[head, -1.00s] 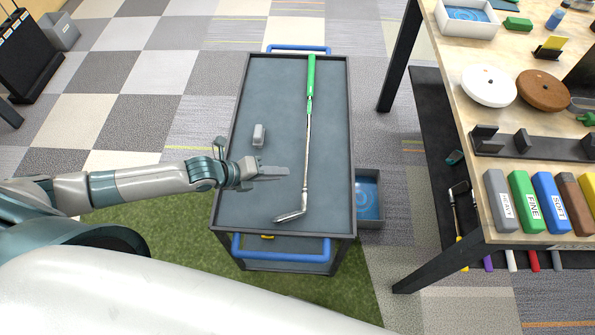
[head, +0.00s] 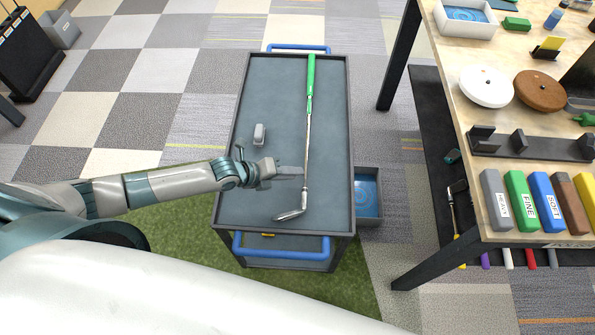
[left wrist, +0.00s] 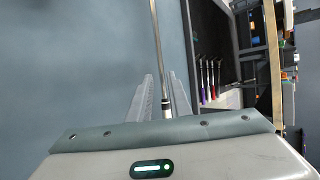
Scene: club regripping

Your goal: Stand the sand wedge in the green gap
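The sand wedge (head: 307,145) lies on the grey cart top (head: 270,90). Its green grip points to the far end and its metal head (head: 291,214) lies at the near end; it also shows in the left wrist view (left wrist: 157,45). My left gripper (head: 290,171) is low over the cart, its fingers reaching to the lower shaft from the left. In the left wrist view the left gripper (left wrist: 160,100) has its fingers apart, with the shaft seen between them; contact cannot be told. I cannot make out a green gap. My right gripper is out of view.
A workbench (head: 465,75) on the right holds coloured blocks, discs and a dark bracket (head: 530,146). Several clubs stand beneath it. A black rack (head: 25,55) stands at far left.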

